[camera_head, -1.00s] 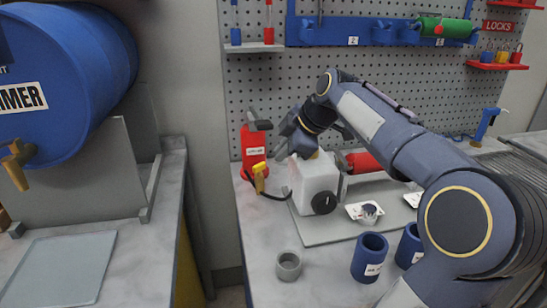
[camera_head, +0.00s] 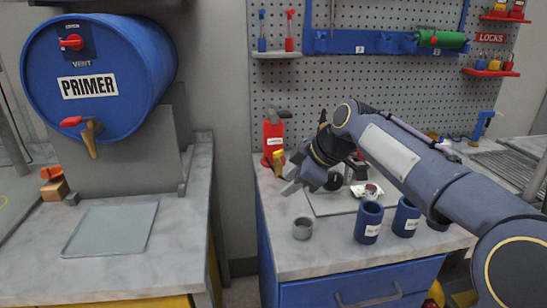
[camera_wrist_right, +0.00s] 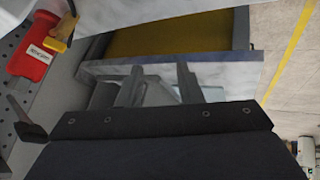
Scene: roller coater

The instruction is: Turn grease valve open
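No part labelled grease can be made out, so I cannot tell which part is the grease valve. A blue drum (camera_head: 112,113) marked PRIMER has a brass tap (camera_head: 91,138) with a red handle and, above it, a red vent knob (camera_head: 72,42). My right gripper (camera_head: 289,177) is over the right bench, fingers pointing left. In the right wrist view its fingers (camera_wrist_right: 158,88) stand apart with nothing clearly between them. My left gripper is out of view.
A red bottle (camera_head: 272,140) and yellow-handled tool (camera_head: 278,159) stand left of the gripper. A grey cup (camera_head: 302,228) and blue cups (camera_head: 369,222) stand near the front. A flat grey tray (camera_head: 112,228) lies below the drum. A gap separates the benches.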

